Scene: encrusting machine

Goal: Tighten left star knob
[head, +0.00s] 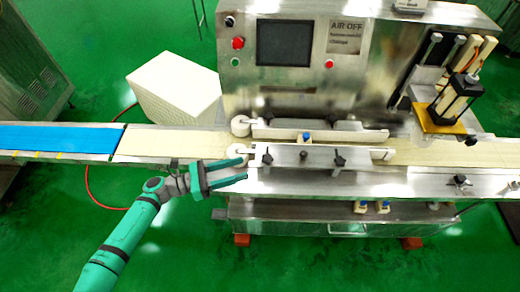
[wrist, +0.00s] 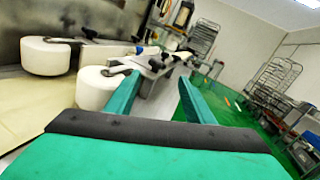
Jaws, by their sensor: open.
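The left star knob (head: 267,157) is small and black, on the left part of the near guide rail (head: 305,155) above the conveyor. A similar black knob (head: 339,159) sits on the right part of that rail. My gripper (head: 245,170) is open and empty, pointing right, with its fingertips a little left of the left knob and apart from it. In the wrist view, a dark knob (wrist: 155,63) shows beyond the gap between my open fingers (wrist: 160,80); I cannot tell for sure which knob it is.
A white roller (head: 236,155) at the near rail's left end is close to my upper finger. A second roller (head: 240,125) and far rail (head: 320,133) stand behind. The machine panel rises at the back. A white box (head: 175,87) stands behind the conveyor (head: 165,142).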

